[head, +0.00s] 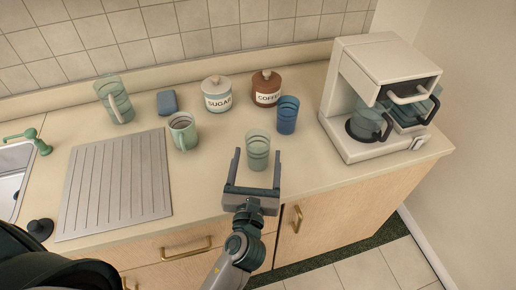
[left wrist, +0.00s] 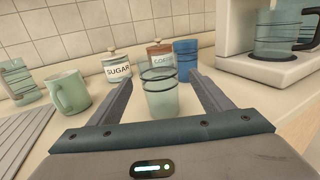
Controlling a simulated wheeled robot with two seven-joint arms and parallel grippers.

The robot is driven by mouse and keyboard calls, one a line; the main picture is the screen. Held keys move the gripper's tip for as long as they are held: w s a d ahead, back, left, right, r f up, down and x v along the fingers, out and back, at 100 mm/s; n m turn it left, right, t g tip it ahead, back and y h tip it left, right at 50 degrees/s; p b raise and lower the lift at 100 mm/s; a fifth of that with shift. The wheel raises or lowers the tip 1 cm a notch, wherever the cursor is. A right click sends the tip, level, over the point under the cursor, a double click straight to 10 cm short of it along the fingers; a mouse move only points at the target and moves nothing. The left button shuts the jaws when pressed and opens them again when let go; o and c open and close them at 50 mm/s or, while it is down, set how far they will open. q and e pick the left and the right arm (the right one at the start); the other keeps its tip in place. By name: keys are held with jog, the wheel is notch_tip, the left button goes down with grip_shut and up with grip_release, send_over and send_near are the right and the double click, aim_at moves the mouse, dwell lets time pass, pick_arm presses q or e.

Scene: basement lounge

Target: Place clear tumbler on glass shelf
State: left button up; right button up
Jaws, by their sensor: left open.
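The clear tumbler (head: 258,146), pale greenish glass with darker rings, stands upright on the beige counter. My left gripper (head: 258,165) is open just in front of it, its fingers pointing at it from either side. In the left wrist view the tumbler (left wrist: 160,92) shows between the two open fingers (left wrist: 163,92). I cannot tell whether a finger touches it. No glass shelf shows in either view. My right gripper is not in view.
A blue tumbler (head: 287,115) stands close behind, right. A coffee maker (head: 350,130) fills the right; a metal drainboard (head: 117,185) lies left.

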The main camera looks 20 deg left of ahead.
aim_at(259, 136)
pick_arm(q)
jog(key=shift+p+x, duration=0.3)
jog(key=shift+x, duration=1.5)
jog(key=shift+w+a+r+p, duration=0.1)
jog(key=shift+w+r+p, duration=0.25)
jog(key=shift+w, duration=0.15)
jog(key=p+x, duration=0.1)
jog(key=x, duration=0.2)
jog(key=shift+w+a+f, duration=0.1)
jog(key=shift+w+a, duration=0.05)
jog(key=shift+w, duration=0.35)
jog(key=c, duration=1.3)
